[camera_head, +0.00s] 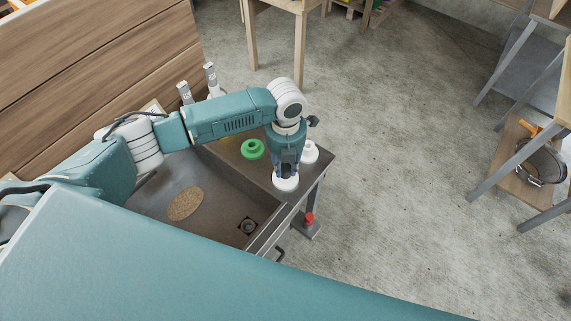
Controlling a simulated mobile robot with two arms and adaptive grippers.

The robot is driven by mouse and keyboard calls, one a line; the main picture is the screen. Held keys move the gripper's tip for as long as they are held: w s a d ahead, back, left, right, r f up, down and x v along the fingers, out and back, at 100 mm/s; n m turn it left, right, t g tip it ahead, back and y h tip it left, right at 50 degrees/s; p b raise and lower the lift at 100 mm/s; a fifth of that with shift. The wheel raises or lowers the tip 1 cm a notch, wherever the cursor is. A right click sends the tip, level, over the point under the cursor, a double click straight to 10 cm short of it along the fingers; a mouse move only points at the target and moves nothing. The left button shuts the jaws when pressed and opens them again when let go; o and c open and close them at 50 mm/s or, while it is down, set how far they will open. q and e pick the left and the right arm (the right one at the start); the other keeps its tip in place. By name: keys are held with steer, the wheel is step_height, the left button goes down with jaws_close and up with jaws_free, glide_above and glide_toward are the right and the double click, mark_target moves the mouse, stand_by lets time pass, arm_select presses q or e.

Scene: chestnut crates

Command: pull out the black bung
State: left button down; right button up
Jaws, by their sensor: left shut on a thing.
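My left gripper (286,171) points down at the right end of the sink unit. It is shut on a white round piece (286,184), whose lower part shows below the fingers, at the worktop's edge. I cannot tell if it touches the worktop. The sink basin (160,183) is grey-brown. A small dark square-edged spot (247,226) lies on its floor; I cannot tell if it is the black bung or an open drain. My right gripper is not in view.
A green round piece (252,149) and another white piece (309,152) stand on the worktop beside my left gripper. A brown oval (185,204) lies in the basin. A tap (211,79) stands behind. A red item (309,217) is low at the right.

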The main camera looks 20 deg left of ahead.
arm_select(q)
steer(key=c, duration=1.3)
jaws_free()
steer(key=shift+c, duration=0.2)
step_height(320, 180, up, 12)
steer(key=shift+d, duration=0.1)
